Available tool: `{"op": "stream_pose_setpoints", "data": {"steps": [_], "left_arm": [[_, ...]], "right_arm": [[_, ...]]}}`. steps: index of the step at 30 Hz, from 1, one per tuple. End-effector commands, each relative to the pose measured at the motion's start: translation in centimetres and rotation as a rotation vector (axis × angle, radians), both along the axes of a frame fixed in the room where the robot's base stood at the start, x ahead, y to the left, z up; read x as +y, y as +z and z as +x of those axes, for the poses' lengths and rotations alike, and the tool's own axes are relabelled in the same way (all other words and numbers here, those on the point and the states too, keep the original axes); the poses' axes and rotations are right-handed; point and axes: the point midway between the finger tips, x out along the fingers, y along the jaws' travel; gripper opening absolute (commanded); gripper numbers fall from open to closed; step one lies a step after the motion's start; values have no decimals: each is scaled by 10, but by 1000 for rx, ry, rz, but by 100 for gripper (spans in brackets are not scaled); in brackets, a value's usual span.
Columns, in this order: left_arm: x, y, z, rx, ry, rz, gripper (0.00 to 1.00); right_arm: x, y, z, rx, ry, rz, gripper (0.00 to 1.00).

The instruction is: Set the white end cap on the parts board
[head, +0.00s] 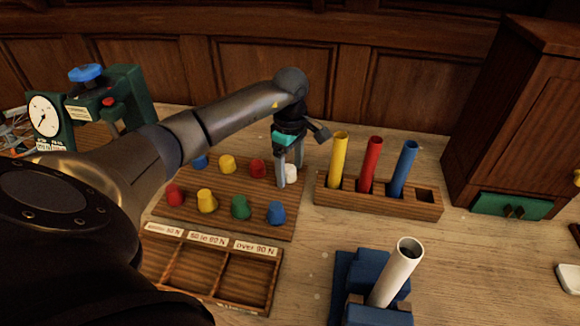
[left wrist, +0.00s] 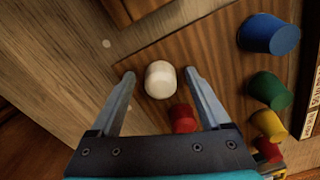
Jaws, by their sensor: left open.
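The white end cap (head: 291,173) stands at the back right corner of the wooden parts board (head: 222,220). In the left wrist view the white cap (left wrist: 160,80) lies between the two open fingers of my left gripper (left wrist: 158,82), with a gap on each side. In the head view my left gripper (head: 288,184) points down at the cap and partly hides it. Red, yellow, green and blue caps stand on the same board; a red cap (left wrist: 183,118) is close to the white one. My right gripper is not in view.
A wooden rack (head: 378,200) with yellow, red and blue tubes stands right of the board. A white tube (head: 397,272) leans in a blue holder (head: 352,270) in front. A labelled sorting tray (head: 215,268) lies before the board. A cabinet (head: 515,120) stands at right.

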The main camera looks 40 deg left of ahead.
Motion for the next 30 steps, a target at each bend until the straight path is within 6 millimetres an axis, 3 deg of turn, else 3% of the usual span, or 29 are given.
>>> {"op": "stream_pose_setpoints", "data": {"steps": [7,21,30], "left_arm": [[0,10,1,-3,0,0,80],[0,105,1,-4,0,0,80],[0,124,0,0,0,0,80]], "right_arm": [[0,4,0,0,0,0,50],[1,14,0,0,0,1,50],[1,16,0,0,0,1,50]]}}
